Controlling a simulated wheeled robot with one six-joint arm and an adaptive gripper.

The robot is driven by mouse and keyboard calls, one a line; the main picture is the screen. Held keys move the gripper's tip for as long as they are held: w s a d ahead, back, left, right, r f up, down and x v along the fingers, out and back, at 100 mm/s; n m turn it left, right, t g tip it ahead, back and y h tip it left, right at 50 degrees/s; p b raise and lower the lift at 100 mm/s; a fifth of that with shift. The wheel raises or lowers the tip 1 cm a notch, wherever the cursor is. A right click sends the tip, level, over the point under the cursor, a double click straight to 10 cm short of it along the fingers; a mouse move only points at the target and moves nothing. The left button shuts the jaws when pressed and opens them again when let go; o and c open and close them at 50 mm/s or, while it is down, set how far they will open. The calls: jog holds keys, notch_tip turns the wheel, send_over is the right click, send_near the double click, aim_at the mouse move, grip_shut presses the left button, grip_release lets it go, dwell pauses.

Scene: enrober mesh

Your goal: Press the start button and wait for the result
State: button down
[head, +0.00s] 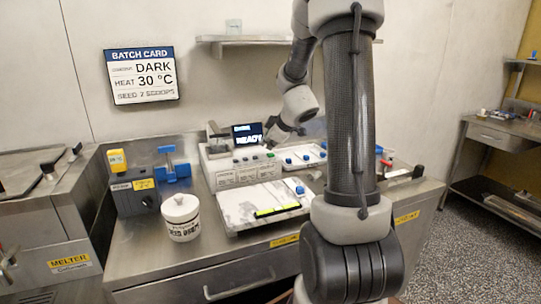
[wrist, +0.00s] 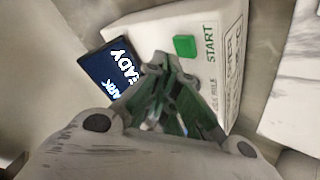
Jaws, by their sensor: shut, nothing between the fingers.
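In the wrist view the green start button (wrist: 185,46) sits next to the word START on the machine's panel (wrist: 215,20). The screen (wrist: 112,68) shows there at the left, with READY and part of DARK legible. My gripper (wrist: 170,62) is shut and empty, its tips just short of the green button in the picture. I cannot tell whether they touch the panel. In the head view my arm hides part of the bench.
A batch card (head: 142,75) on the wall reads DARK, HEAT 30 °C, SEED 2 SCOOPS. A white lidded jar (head: 181,222), a blue clamp-like item (head: 173,168) and a dark box (head: 136,194) stand left on the bench. A white marbled slab (head: 250,203) lies in front of the machine.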

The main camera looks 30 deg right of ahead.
aim_at(268, 155)
jog(key=shift+f, duration=0.15)
jog(key=shift+f, duration=0.3)
jog(key=shift+f, duration=0.4)
dwell(0.6)
jog(key=shift+r, duration=0.85)
jog(key=shift+r, duration=0.15)
jog(key=shift+r, duration=2.35)
